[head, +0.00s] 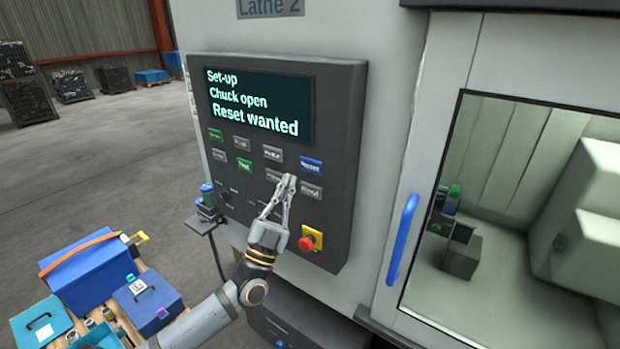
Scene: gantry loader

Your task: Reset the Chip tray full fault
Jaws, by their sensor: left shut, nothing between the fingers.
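The lathe's dark control panel (345,130) faces me, under a "Lathe 2" sign (270,7). Its screen (262,103) reads "Set-up", "Chuck open", "Reset wanted". A blue button (311,165) at the right of the key rows appears to read "Reset". Grey and green keys lie around it. My left gripper (289,180) is shut and empty, its fingertips in front of the lower key rows, below and left of the blue button. It partly covers a grey key; I cannot tell whether it touches the panel. My right gripper is not in view. No chip tray is clearly identifiable.
A red emergency stop (306,244) on a yellow plate sits just right of my left gripper. A blue door handle (402,240) and a windowed door stand at right. Blue boxes (88,270) crowd the lower left. A small shelf (203,224) juts out left of the panel.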

